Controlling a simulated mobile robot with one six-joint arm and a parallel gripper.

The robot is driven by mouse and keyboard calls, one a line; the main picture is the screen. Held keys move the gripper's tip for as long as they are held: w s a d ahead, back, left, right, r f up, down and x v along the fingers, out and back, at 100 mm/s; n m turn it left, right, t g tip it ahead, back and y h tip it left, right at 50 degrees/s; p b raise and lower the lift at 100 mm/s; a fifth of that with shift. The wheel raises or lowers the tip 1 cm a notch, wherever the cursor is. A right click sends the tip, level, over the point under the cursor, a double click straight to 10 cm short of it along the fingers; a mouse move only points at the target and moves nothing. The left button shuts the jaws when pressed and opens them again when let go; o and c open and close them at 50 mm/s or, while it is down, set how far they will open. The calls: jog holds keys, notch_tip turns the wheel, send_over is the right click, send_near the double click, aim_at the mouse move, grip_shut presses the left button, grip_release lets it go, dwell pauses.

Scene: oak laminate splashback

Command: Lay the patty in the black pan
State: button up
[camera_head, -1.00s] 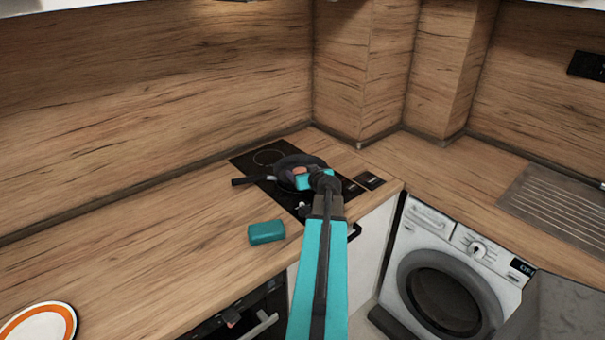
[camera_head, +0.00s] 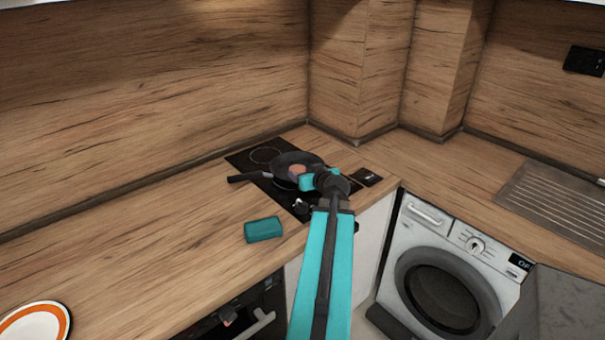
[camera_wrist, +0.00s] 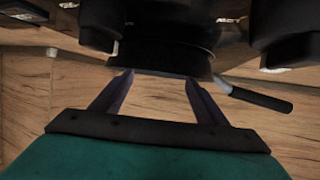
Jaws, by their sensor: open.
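The black pan (camera_head: 285,160) sits on the hob, its handle pointing left. The patty (camera_head: 297,169), small and pinkish brown, shows inside the pan near its middle. My gripper (camera_head: 306,182) is at the near right side of the pan, its teal body covering part of the rim. In the wrist view my gripper (camera_wrist: 158,82) has its two fingers spread with nothing between them. The dark side of the pan (camera_wrist: 160,58) is just beyond the fingertips there, with its handle to the right. The patty is not visible in the wrist view.
The black hob (camera_head: 250,158) lies under the pan. A teal block (camera_head: 263,229) rests on the wooden counter (camera_head: 150,240) in front of it. An orange-rimmed plate (camera_head: 62,322) is at the lower left. A washing machine (camera_head: 445,265) stands at the right. The counter's middle is clear.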

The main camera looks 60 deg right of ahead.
jog(key=shift+v, duration=1.25)
jog(key=shift+w+r+p, duration=0.1)
jog(key=shift+r+p, duration=0.1)
jog(key=shift+p, duration=0.4)
jog(key=shift+p, duration=0.3)
jog(key=p, duration=0.4)
jog(key=shift+s+a+r, duration=0.2)
jog(key=shift+s, duration=0.15)
jog(key=p, duration=0.2)
jog(key=s+p, duration=0.1)
jog(key=p, duration=0.2)
jog(key=shift+a+r+p, duration=0.25)
jog(key=shift+a+p, duration=0.05)
jog(key=shift+a, duration=0.1)
jog(key=shift+s+a+f+p, duration=0.15)
jog(key=shift+s+p, duration=0.1)
jog(key=shift+p, duration=0.4)
